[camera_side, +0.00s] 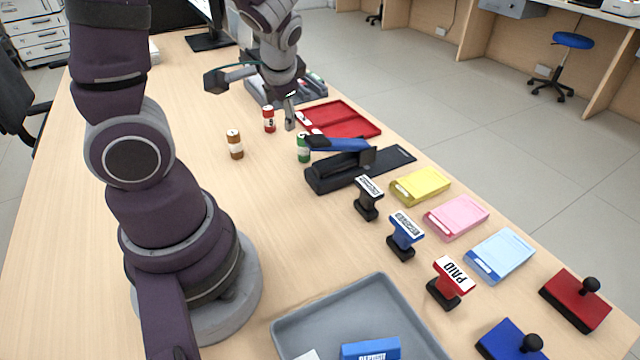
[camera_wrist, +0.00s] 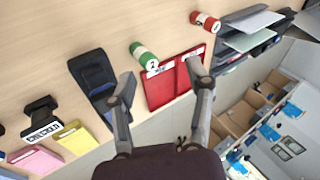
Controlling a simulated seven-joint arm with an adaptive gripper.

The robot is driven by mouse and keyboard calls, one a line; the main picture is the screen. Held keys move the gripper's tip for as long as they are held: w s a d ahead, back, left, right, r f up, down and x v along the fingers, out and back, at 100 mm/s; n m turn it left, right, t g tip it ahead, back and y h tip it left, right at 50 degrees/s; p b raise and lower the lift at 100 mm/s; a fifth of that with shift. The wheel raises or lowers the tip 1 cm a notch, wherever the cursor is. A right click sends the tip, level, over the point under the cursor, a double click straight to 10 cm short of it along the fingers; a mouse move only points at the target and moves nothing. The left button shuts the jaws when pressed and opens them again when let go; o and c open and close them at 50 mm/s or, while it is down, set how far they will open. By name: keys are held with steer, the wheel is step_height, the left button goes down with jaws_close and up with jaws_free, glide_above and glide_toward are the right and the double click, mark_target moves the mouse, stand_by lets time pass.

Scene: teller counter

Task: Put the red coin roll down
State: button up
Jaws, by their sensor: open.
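The red coin roll (camera_side: 269,119) stands upright on the wooden counter in the side view, just left of my gripper (camera_side: 289,113). In the wrist view the red coin roll (camera_wrist: 205,21) shows near the top, beyond my right-hand finger. My gripper (camera_wrist: 161,76) is open, its two fingers spread with nothing held between them. It is apart from the red roll. A green coin roll (camera_side: 303,147) stands to the right and nearer the camera; it also shows in the wrist view (camera_wrist: 142,52). An orange-brown coin roll (camera_side: 235,146) stands to the left.
An open red case (camera_side: 365,127) lies behind my gripper, beside a grey organizer (camera_side: 315,84). A black and blue stapler-like device (camera_side: 335,170) lies close to the green roll. Stamps and colored pads line the right edge.

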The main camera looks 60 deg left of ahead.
steer(key=s+d+r+t+h, duration=0.1)
steer(key=s+d+r+h, duration=0.1)
steer(key=d, duration=0.5)
steer(key=s+d+r+m+t+h, duration=0.1)
steer(key=d+r+h, duration=0.3)
steer(key=d, duration=0.4)
steer(key=shift+s+d+r+m+t, duration=0.25)
steer(key=shift+s+r+m+t, duration=0.1)
steer(key=shift+r+t, duration=0.5)
